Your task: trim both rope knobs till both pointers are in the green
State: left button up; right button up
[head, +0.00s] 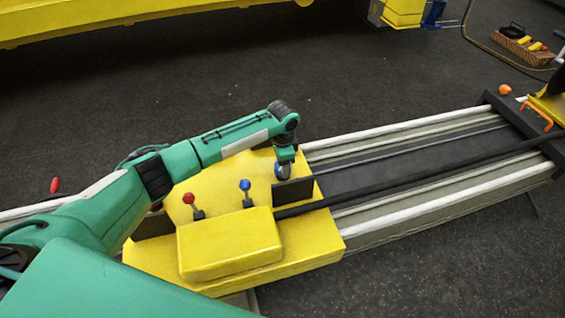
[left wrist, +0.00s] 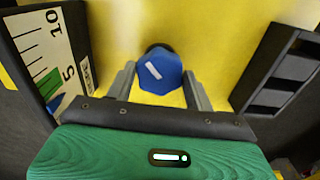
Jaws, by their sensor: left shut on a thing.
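The blue knob (left wrist: 160,72) with a white line on its face sits between the two fingers of my left gripper (left wrist: 160,85). The gripper is shut on it. In the head view, my left gripper (head: 284,165) points down at the yellow carriage, beside a dark upright plate. A white scale (left wrist: 42,45) marked 5 and 10 stands at the left of the wrist view. It has a green band (left wrist: 49,82), and a blue pointer (left wrist: 54,103) shows near its lower end; its exact reading is unclear. A second pointer cannot be made out. My right gripper is not in view.
The yellow carriage (head: 155,264) carries a red-topped lever (head: 188,199) and a blue-topped lever (head: 245,185). Pale rails (head: 400,130) run right. A dark slotted bracket (left wrist: 282,72) flanks the gripper.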

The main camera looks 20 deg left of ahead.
pick_arm(q)
jog(key=m, duration=0.4)
jog(key=shift+m, duration=0.4)
jog(key=shift+r+m, duration=0.1)
jog(key=shift+m, duration=0.5)
jog(key=o, duration=1)
jog(key=shift+r+b, duration=0.1)
jog(key=shift+b, duration=0.2)
jog(key=shift+w+r, duration=0.1)
jog(key=shift+r, duration=0.2)
jog(key=shift+r+b, duration=2.3)
jog(key=shift+r, duration=4.2)
